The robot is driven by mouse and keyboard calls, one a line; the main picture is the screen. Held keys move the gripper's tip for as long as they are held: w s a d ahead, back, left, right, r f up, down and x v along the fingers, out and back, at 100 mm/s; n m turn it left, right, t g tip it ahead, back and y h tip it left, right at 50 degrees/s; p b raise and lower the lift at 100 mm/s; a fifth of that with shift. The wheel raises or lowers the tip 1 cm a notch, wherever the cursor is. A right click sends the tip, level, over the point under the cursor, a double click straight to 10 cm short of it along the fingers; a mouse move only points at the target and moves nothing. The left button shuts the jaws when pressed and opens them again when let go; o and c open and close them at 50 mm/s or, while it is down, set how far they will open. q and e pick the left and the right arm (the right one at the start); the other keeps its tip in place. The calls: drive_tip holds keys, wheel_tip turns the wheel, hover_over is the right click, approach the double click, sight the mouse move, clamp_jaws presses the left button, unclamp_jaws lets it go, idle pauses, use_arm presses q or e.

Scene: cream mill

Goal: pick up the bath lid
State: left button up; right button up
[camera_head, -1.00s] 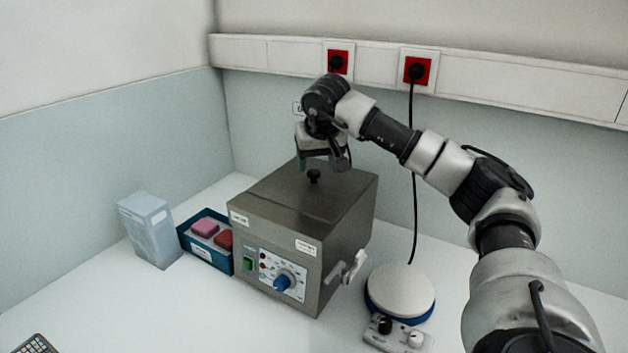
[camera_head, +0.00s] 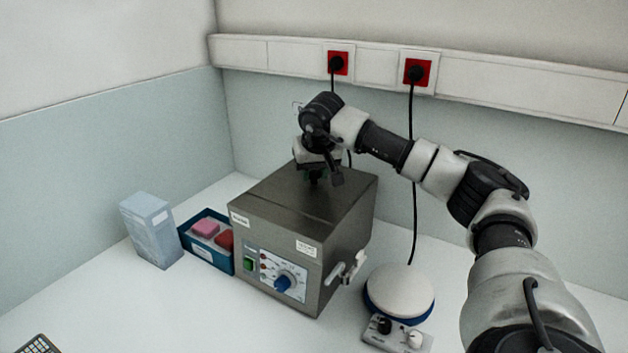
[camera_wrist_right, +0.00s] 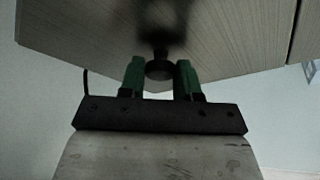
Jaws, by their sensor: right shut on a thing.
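The bath lid (camera_head: 300,205) is the flat grey metal top of the box-shaped water bath (camera_head: 290,260). It lies level on the bath, with no gap that I can see. My right gripper (camera_head: 316,178) points down over the lid and hides its black knob in the head view. In the right wrist view, the green fingers of the gripper (camera_wrist_right: 160,74) stand on either side of the black knob (camera_wrist_right: 159,68) and are shut on it. The lid (camera_wrist_right: 90,40) fills the top of that view. My left gripper is not in view.
A blue tray (camera_head: 190,244) with pink and red blocks and a pale blue box (camera_head: 150,230) stand left of the bath. A round white-topped plate device (camera_head: 400,292) stands to its right. Wall sockets (camera_head: 418,73) with a hanging cable are behind.

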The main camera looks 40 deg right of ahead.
drive_tip(key=shift+r, duration=0.1)
drive_tip(key=shift+r, duration=0.45)
drive_tip(key=r, duration=0.1)
drive_tip(key=r+b, duration=0.1)
drive_tip(key=s+r, duration=0.1)
drive_tip(key=shift+d+r, duration=0.3)
drive_tip(key=shift+d, duration=0.05)
drive_tip(key=s+d+r, duration=0.4)
drive_tip(key=s+r, duration=0.4)
drive_tip(key=s, duration=0.1)
drive_tip(key=shift+s+r, duration=0.2)
drive_tip(key=shift+s, duration=0.15)
